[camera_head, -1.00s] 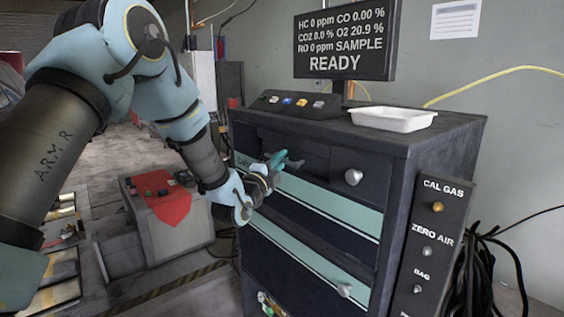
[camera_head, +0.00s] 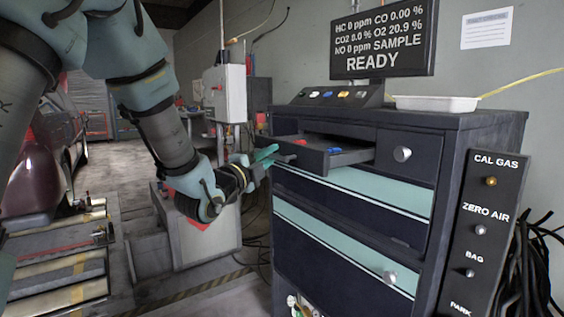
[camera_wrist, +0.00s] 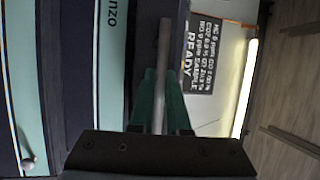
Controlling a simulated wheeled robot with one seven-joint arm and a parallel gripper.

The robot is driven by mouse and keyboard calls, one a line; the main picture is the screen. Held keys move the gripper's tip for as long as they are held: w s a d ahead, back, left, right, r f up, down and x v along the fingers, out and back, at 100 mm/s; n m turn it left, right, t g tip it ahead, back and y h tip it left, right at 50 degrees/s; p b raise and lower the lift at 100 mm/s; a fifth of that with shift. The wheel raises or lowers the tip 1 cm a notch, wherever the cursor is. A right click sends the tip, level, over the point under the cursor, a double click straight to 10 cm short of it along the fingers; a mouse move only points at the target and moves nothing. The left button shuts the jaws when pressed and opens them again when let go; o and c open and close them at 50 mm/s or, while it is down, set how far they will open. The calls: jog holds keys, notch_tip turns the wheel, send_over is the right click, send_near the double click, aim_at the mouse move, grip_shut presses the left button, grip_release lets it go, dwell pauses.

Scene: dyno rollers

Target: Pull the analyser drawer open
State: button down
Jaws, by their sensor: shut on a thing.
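The analyser drawer (camera_head: 318,162) is a dark, shallow drawer at the upper left of the dark cabinet (camera_head: 350,240) in the head view. It stands partly pulled out, and small blue and red things show inside it. My gripper (camera_head: 272,154) is at the drawer's front with its green fingers shut on the drawer's handle. In the wrist view the green fingers (camera_wrist: 162,105) close on a grey bar, the handle (camera_wrist: 163,60). The handle is mostly hidden by the fingers in the head view.
A white tray (camera_head: 436,104) and a button panel (camera_head: 340,97) sit on the cabinet top below the monitor (camera_head: 382,40). A gas panel (camera_head: 484,235) stands at the right. A grey box with a red cloth (camera_head: 196,224) stands behind my gripper. A car (camera_head: 55,155) is at the left.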

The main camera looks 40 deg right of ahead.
jog(key=shift+a, duration=0.3)
jog(key=c, duration=1.2)
grip_release()
jog(key=shift+o, duration=0.2)
jog(key=b+v, duration=0.2)
jog(key=v, duration=0.8)
jog(key=shift+a+f+b, duration=0.2)
jog(key=shift+a+b, duration=0.15)
jog(key=shift+b, duration=0.05)
